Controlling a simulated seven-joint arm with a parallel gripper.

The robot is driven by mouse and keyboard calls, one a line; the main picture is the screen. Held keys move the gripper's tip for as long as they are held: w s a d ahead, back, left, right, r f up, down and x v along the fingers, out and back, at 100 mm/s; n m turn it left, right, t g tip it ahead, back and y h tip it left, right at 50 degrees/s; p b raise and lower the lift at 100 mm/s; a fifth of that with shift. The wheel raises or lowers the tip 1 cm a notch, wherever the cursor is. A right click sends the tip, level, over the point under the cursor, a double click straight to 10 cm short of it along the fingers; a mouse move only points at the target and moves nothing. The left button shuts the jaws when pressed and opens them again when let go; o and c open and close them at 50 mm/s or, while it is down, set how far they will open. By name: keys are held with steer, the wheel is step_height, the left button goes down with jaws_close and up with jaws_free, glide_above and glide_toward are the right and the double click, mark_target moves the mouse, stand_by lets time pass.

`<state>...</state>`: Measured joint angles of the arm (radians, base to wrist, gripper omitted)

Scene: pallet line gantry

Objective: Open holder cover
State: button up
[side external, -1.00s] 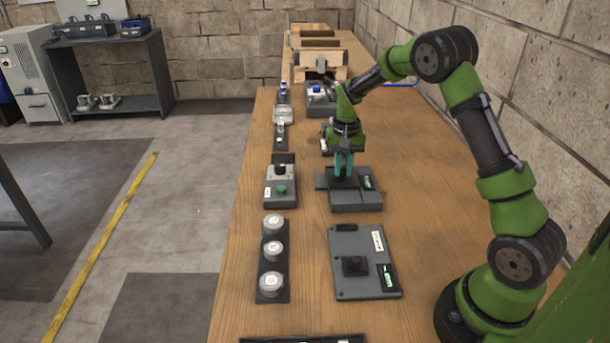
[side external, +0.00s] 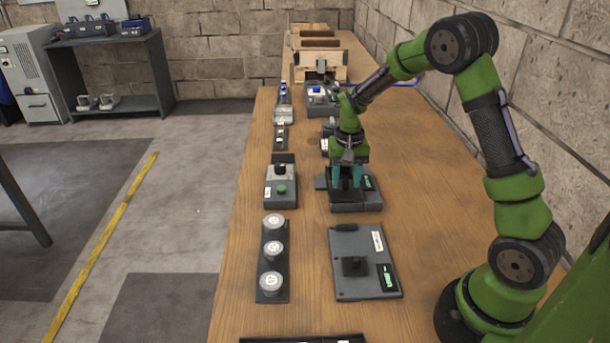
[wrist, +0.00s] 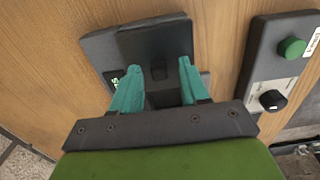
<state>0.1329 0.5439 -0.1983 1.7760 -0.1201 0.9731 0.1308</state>
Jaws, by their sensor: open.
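A dark grey holder (side external: 355,206) sits on the wooden bench below my gripper (side external: 346,180). The wrist view shows its dark cover (wrist: 140,42), with a small black raised part (wrist: 158,70) between my two teal fingers. My gripper (wrist: 160,66) is open, with the fingers spread on either side of that part. I cannot tell whether the fingers touch it. The cover appears to lie down over the holder. My wrist and fingers hide part of the holder in the side view.
A grey box with a green button (side external: 281,189) stands to the left, and shows in the wrist view (wrist: 291,48). Nearer the camera are a strip with several round pieces (side external: 272,248) and a flat plate with a black knob (side external: 354,266). The bench to the right is clear.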

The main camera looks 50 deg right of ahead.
mark_target(346, 183)
steer(key=shift+r, duration=0.1)
step_height(346, 183, up, 17)
stand_by(0.4)
steer(key=shift+f, duration=0.2)
steer(key=s+a+r+n+t+y, duration=0.2)
steer(key=s+a+n+t, duration=0.3)
steer(key=s+a, duration=1)
steer(key=s+t, duration=0.2)
steer(key=shift+s+a+r, duration=0.25)
steer(key=shift+s+r, duration=0.05)
steer(key=shift+r, duration=0.05)
